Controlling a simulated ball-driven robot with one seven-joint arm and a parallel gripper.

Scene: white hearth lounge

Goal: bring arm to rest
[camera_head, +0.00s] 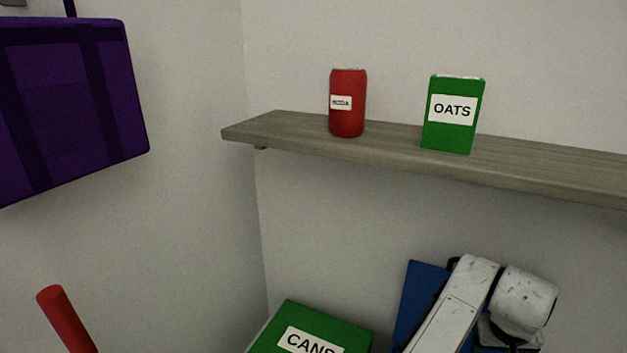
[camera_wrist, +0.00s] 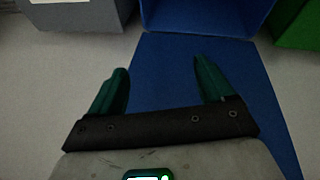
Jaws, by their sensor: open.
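My gripper (camera_wrist: 163,80) shows in the wrist view with its two dark green fingers spread apart and nothing between them. A blue surface lies beyond the fingers, with a blue bin (camera_wrist: 205,17) at the top of that view. In the head view my white arm is at the lower right, in front of a blue panel (camera_head: 421,283) and below the shelf. The gripper itself is hidden in the head view.
A grey wooden shelf (camera_head: 560,172) holds a red soda can (camera_head: 347,110) and a green oats box (camera_head: 453,137). A green CANS box (camera_head: 292,315) stands below. A purple bag (camera_head: 65,95) hangs at left, above a red rod (camera_head: 62,313). A grey bin (camera_wrist: 75,17) and green box (camera_wrist: 300,25) flank the blue bin.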

